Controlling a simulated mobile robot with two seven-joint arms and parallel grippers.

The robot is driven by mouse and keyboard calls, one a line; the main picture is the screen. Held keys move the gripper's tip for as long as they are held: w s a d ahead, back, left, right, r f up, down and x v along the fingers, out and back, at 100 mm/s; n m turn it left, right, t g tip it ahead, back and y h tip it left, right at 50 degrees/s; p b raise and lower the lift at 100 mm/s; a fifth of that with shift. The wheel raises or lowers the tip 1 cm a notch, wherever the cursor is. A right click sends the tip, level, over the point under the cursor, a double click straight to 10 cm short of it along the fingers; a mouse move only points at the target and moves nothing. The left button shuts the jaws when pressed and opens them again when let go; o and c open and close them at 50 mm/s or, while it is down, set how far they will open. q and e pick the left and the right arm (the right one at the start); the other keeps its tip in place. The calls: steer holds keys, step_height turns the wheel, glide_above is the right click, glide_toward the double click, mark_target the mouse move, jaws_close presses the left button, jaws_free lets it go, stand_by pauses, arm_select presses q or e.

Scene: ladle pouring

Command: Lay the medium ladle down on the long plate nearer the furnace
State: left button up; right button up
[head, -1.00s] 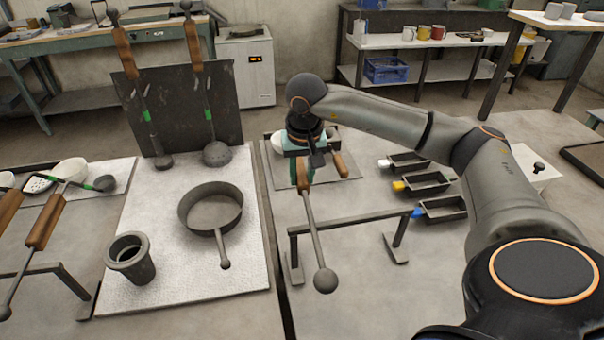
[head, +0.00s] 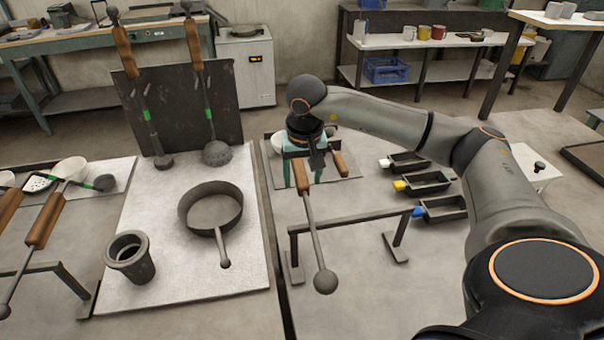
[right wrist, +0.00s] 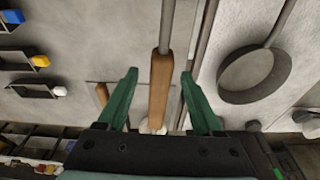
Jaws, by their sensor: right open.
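The ladle at my right gripper has a wooden handle (head: 302,174) and a dark shaft ending in a ball (head: 325,281). The shaft crosses over a low metal rail (head: 350,220). Its bowl end is hidden behind my gripper, at the long grey plate (head: 345,181) on the right-hand table. My right gripper (right wrist: 160,98) is open, with green fingers apart on both sides of the wooden handle (right wrist: 160,85). Whether the bowl touches the plate cannot be seen. A second wooden handle (head: 338,163) is beside it. My left gripper is out of view.
Several open moulds (head: 442,209) stand to the right. A pan (head: 212,208) and a dark crucible-like cup (head: 130,257) stand on the pale board (head: 185,282). Two ladles hang before a dark panel (head: 180,105). More ladles rest on another plate (head: 118,172) at left.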

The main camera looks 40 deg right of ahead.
step_height(320, 180, up, 20)
steer(key=s+a+p, duration=0.1)
steer(key=p, duration=0.5)
steer(key=shift+s+f+p, duration=0.25)
steer(key=shift+s+p, duration=0.15)
steer(key=shift+a, duration=0.1)
